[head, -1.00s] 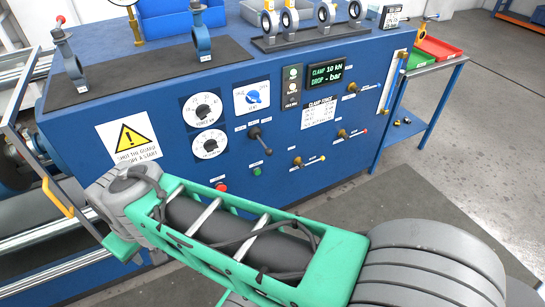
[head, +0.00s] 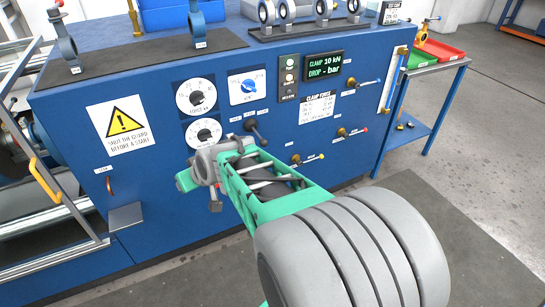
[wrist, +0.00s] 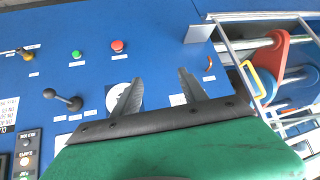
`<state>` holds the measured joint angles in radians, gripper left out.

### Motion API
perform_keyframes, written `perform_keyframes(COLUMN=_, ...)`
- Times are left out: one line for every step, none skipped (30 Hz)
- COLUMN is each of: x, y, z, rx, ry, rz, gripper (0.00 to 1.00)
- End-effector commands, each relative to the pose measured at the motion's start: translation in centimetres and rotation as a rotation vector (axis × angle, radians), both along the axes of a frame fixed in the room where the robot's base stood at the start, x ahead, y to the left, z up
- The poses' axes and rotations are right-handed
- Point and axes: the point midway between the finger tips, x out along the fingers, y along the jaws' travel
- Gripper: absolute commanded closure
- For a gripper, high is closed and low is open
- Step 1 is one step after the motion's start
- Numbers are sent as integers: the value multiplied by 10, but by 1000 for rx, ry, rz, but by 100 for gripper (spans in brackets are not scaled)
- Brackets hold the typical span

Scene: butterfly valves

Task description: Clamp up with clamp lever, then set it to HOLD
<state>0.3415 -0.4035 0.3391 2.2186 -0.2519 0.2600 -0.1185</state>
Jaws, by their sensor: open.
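The clamp lever, a black lever with a round knob (head: 251,125), sticks out of the blue panel below the blue rotary switch. It slants down to the right, its lower end close to my arm. In the wrist view the lever (wrist: 62,98) is at the left, clear of my fingers. Its setting marks are too small to read. My gripper (wrist: 157,86) is open and empty, its two grey fingers apart in front of the panel. In the head view my wrist hides the fingertips. The display (head: 323,66) reads CLAMP 10 kN, DROP - bar.
A red button (wrist: 117,46) and a green button (wrist: 76,54) stand near the fingers. Two dials (head: 196,97) and a warning sign (head: 124,124) are left of the lever. Small brass valve handles (head: 341,132) are to the right. A grey shelf plate (head: 125,217) juts out low left.

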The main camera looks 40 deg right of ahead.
Motion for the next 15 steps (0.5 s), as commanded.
perform_keyframes(x=27, y=-44, z=-61, rx=12, ry=-111, rz=-65, gripper=50)
perform_keyframes(x=42, y=-71, z=-72, rx=13, ry=-196, rz=-102, gripper=50)
perform_keyframes(x=55, y=-108, z=-85, rx=10, ry=-309, rz=-157, gripper=50)
perform_keyframes(x=61, y=-137, z=-93, rx=4, ry=-389, rz=-201, gripper=50)
perform_keyframes(x=63, y=-164, z=-99, rx=-3, ry=-465, rz=-246, gripper=50)
perform_keyframes(x=60, y=-199, z=-106, rx=-17, ry=-555, rz=-308, gripper=50)
perform_keyframes(x=56, y=-223, z=-110, rx=-29, ry=-615, rz=-351, gripper=50)
perform_keyframes(x=50, y=-242, z=-112, rx=-40, ry=-668, rz=-389, gripper=50)
perform_keyframes(x=42, y=-265, z=-114, rx=-56, ry=-726, rz=-435, gripper=50)
perform_keyframes(x=36, y=-277, z=-114, rx=-66, ry=-759, rz=-461, gripper=50)
perform_keyframes(x=32, y=-287, z=-114, rx=-74, ry=-787, rz=-484, gripper=50)
perform_keyframes(x=27, y=-296, z=-112, rx=-82, ry=-812, rz=-504, gripper=50)
perform_keyframes(x=26, y=-300, z=-111, rx=-85, ry=-823, rz=-512, gripper=50)
perform_keyframes(x=27, y=-303, z=-109, rx=-88, ry=-831, rz=-516, gripper=50)
perform_keyframes(x=30, y=-306, z=-107, rx=-90, ry=-834, rz=-517, gripper=50)
